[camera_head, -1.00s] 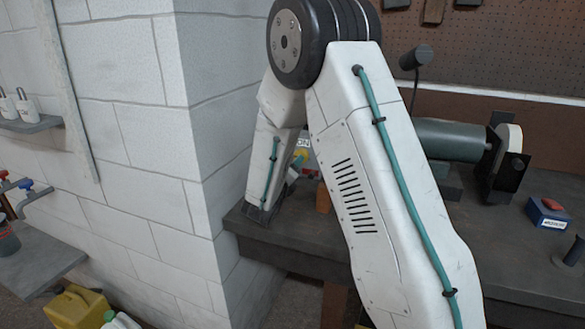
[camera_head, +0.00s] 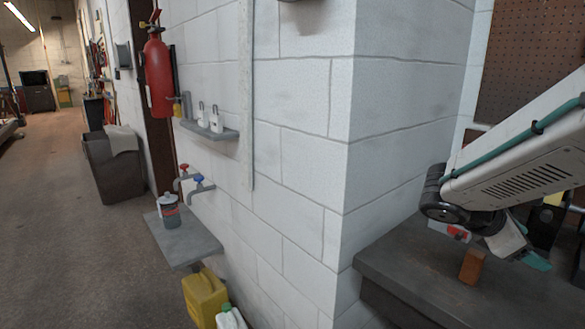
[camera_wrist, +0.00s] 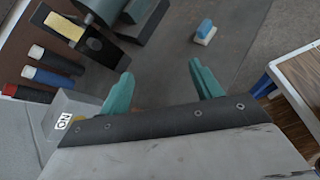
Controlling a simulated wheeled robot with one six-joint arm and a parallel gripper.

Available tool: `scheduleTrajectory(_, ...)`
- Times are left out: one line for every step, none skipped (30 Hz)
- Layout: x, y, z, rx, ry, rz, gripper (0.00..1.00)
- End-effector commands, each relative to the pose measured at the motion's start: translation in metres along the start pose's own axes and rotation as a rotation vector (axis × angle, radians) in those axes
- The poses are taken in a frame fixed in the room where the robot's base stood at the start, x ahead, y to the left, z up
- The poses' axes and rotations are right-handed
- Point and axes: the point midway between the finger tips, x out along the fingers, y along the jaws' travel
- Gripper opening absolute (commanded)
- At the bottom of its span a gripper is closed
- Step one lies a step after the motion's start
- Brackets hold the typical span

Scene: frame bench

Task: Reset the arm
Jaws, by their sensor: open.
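My arm reaches in from the right edge in the head view, folded low over the dark workbench (camera_head: 420,262). My gripper (camera_wrist: 161,72) shows in the wrist view with its two teal fingers well apart and nothing between them. A brown block (camera_head: 472,266) stands on the bench beside the arm's end.
A white block-wall corner (camera_head: 345,150) stands left of the bench. Along it are a fire extinguisher (camera_head: 158,75), a small shelf (camera_head: 212,131), taps (camera_head: 198,184) and a grey ledge (camera_head: 190,243). A yellow can (camera_head: 204,297) stands below. Open floor (camera_head: 85,250) lies far left.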

Motion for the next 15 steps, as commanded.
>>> scheduleTrajectory(-0.009,-0.023,0.006,0.129,0.071,-0.051,0.64)
scheduleTrajectory(-0.014,-0.036,0.006,0.205,0.114,-0.086,0.64)
scheduleTrajectory(-0.021,-0.054,0.005,0.305,0.172,-0.136,0.64)
scheduleTrajectory(-0.027,-0.067,0.004,0.378,0.216,-0.174,0.64)
scheduleTrajectory(-0.034,-0.079,0.002,0.451,0.260,-0.213,0.64)
scheduleTrajectory(-0.043,-0.094,-0.001,0.546,0.319,-0.267,0.64)
scheduleTrajectory(-0.051,-0.105,-0.004,0.615,0.363,-0.309,0.64)
scheduleTrajectory(-0.058,-0.116,-0.007,0.682,0.407,-0.352,0.64)
scheduleTrajectory(-0.069,-0.129,-0.011,0.767,0.463,-0.410,0.64)
scheduleTrajectory(-0.077,-0.137,-0.014,0.826,0.504,-0.454,0.64)
scheduleTrajectory(-0.086,-0.145,-0.018,0.881,0.543,-0.498,0.64)
scheduleTrajectory(-0.096,-0.155,-0.021,0.946,0.591,-0.552,0.64)
scheduleTrajectory(-0.104,-0.161,-0.024,0.990,0.624,-0.592,0.64)
scheduleTrajectory(-0.110,-0.166,-0.026,1.028,0.653,-0.629,0.64)
scheduleTrajectory(-0.119,-0.173,-0.029,1.071,0.688,-0.675,0.64)
